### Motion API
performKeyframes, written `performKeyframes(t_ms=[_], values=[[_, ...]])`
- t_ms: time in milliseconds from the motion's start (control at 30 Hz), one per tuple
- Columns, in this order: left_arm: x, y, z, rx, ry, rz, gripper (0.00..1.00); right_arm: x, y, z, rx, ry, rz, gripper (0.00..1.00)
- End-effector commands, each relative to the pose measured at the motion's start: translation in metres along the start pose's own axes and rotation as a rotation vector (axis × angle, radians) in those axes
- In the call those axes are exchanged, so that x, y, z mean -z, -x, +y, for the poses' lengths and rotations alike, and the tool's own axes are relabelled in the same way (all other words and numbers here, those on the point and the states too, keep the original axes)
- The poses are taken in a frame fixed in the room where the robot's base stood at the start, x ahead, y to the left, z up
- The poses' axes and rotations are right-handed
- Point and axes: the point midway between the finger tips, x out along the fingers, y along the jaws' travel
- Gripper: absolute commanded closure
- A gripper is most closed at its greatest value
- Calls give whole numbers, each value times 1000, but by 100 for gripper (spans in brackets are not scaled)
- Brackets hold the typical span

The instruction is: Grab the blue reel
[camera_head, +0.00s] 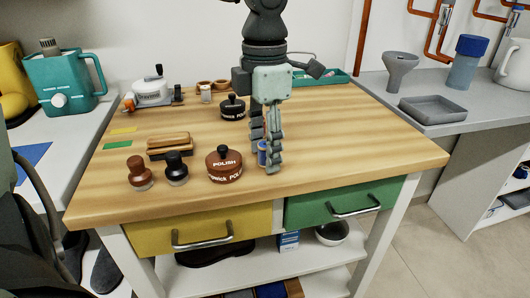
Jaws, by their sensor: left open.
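The blue reel (262,153) is a small upright spool with a blue middle, standing on the wooden worktop (330,150) near its front edge. My left gripper (268,158) points down at the reel, with its fingers open. The fingers hide part of the reel, which shows at their left side. I cannot tell whether the fingers touch it. My right gripper is not in view.
A round brown polish tin (224,165) stands close to the left of the reel. A dark polish tin (232,108) stands behind it. Brushes (170,145) and two knobbed tools (140,173) are further left. The worktop's right side is clear.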

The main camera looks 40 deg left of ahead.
Motion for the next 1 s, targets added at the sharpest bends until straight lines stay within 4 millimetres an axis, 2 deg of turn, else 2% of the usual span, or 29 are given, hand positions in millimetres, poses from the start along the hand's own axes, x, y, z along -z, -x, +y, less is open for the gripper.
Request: performKeyframes(t_ms=[67,367,767,867,1000], values=[[0,0,0,0,0,0,56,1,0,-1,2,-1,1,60],[0,0,0,0,0,0,93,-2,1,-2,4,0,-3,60],[0,6,0,-1,1,-1,93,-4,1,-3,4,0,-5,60],[-1,16,0,-2,1,-2,93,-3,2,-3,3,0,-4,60],[-1,40,1,-4,1,-3,93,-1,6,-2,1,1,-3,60]])
